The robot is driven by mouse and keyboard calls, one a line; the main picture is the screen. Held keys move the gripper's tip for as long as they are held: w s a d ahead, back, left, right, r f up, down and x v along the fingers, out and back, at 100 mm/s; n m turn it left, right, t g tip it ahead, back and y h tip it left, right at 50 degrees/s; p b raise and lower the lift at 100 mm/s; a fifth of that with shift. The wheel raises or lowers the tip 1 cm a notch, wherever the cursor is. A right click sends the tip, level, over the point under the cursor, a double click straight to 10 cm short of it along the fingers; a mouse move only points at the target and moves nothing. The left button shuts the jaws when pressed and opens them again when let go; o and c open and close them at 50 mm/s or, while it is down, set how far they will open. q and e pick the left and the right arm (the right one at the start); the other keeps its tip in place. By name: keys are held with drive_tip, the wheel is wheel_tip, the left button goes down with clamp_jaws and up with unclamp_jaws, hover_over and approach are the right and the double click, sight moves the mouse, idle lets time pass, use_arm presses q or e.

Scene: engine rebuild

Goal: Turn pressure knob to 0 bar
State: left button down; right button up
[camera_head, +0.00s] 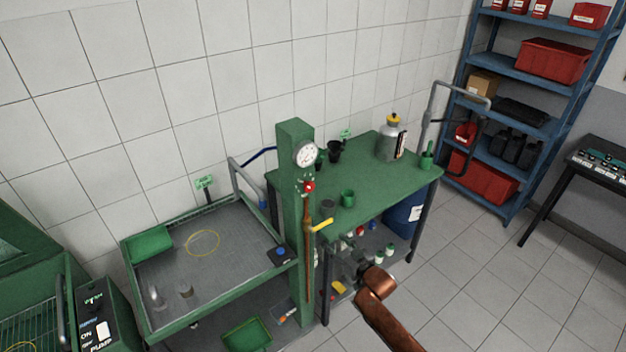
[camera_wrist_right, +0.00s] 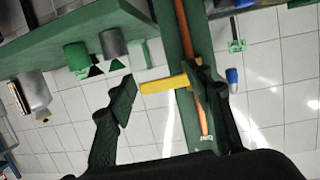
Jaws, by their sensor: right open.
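A red knob (camera_head: 308,187) sits on the green post (camera_head: 295,130), just below the round white pressure gauge (camera_head: 306,153). The gauge's reading is too small to make out. A yellow lever (camera_head: 322,226) sticks out to the right lower on the post, by a copper pipe (camera_head: 308,260). My right gripper (camera_head: 352,264) is open and empty, below and to the right of the knob. In the right wrist view the yellow lever (camera_wrist_right: 163,85) shows between its two fingers, and the knob does not show. My left gripper is not in view.
A green table (camera_head: 385,170) right of the post holds a grey bottle (camera_head: 389,140) and green cups. A wash tray (camera_head: 215,290) on the left holds small parts. A blue shelf (camera_head: 535,75) with red bins stands at the back right.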

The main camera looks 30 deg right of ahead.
sight(311, 189)
drive_tip(key=w+a+r+n+t+y+p, duration=0.1)
drive_tip(key=a+r, duration=0.1)
drive_tip(key=r, duration=0.9)
drive_tip(key=w+a+r+t+y+p, duration=0.1)
drive_tip(key=a+r+t+p, duration=0.1)
drive_tip(key=r, duration=0.9)
drive_tip(key=w, duration=0.7)
drive_tip(key=shift+a+f+p, duration=0.25)
drive_tip(key=shift+a+p, duration=0.05)
drive_tip(key=shift+a, duration=0.05)
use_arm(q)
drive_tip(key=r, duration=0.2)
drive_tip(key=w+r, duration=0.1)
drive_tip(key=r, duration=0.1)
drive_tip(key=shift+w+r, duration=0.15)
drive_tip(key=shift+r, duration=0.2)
use_arm(e)
drive_tip(key=shift+c, duration=0.4)
drive_tip(key=c, duration=1.1)
